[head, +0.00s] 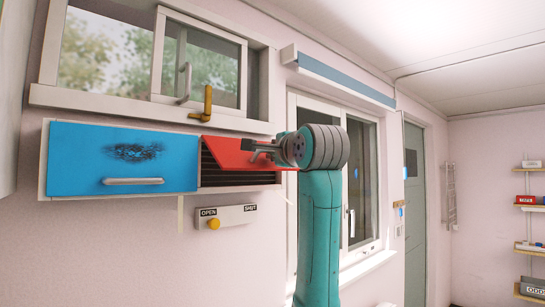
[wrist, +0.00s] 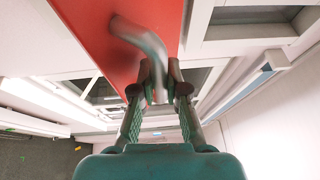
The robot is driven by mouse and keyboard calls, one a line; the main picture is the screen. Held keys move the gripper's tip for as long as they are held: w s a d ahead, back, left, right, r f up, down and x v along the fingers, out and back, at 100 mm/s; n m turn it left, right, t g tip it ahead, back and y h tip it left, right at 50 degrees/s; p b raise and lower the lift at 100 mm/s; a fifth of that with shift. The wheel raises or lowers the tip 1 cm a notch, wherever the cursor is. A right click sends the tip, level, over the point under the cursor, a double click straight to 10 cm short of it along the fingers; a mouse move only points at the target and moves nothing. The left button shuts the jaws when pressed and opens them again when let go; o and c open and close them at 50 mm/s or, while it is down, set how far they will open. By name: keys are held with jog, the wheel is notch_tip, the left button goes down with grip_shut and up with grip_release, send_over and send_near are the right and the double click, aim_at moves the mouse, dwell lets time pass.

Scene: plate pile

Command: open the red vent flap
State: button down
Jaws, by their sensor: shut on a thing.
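The red vent flap (head: 222,152) is on the wall unit under the high window. It is tilted outward, and dark slats (head: 225,178) show in the opening beneath it. My gripper (head: 254,152) is at the flap's right part. In the wrist view the red flap (wrist: 95,15) fills the top, and its grey bar handle (wrist: 130,33) runs down between my fingers. My gripper (wrist: 160,80) is shut on this handle there. In the head view the handle is mostly hidden by the gripper.
A blue flap (head: 80,165) with a grey handle (head: 132,181) and a dark smudge sits closed left of the red one. Below is an OPEN/SHUT panel (head: 238,215) with a yellow knob (head: 214,224). A brass window handle (head: 206,103) is just above the unit.

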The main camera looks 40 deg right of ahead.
jog(key=shift+r, duration=0.1)
dwell(0.3)
jog(key=c, duration=1.4)
grip_release()
jog(key=shift+c, duration=0.2)
jog(key=r+v, duration=0.1)
jog(key=v, duration=1.1)
jog(key=shift+f, duration=0.45)
jog(key=shift+s, duration=0.1)
